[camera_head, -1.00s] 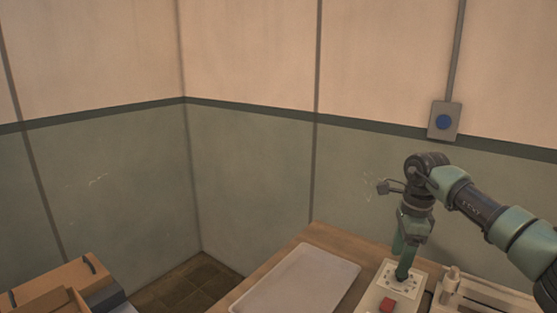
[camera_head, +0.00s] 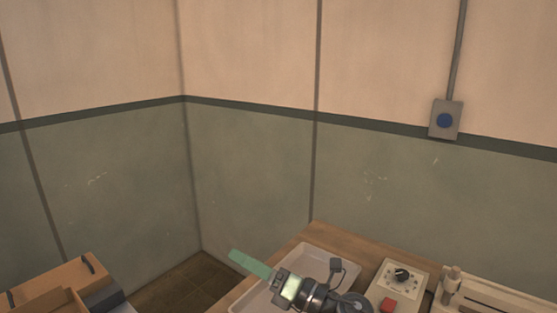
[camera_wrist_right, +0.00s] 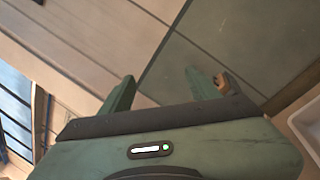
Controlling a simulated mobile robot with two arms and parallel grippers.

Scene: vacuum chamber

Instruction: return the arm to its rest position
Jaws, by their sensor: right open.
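My right gripper (camera_head: 250,263) is in the lower middle of the head view, above the near-left part of a white tray, pointing left. Its green fingers also show in the right wrist view (camera_wrist_right: 160,92), spread apart with nothing between them. Part of my right wrist hides some of the tray. My left gripper is not in view.
The white tray (camera_head: 318,262) lies on a wooden table (camera_head: 345,240). Right of it are a panel with a black knob (camera_head: 401,275) and a red button (camera_head: 387,305). A wooden box (camera_head: 50,285) stands at lower left.

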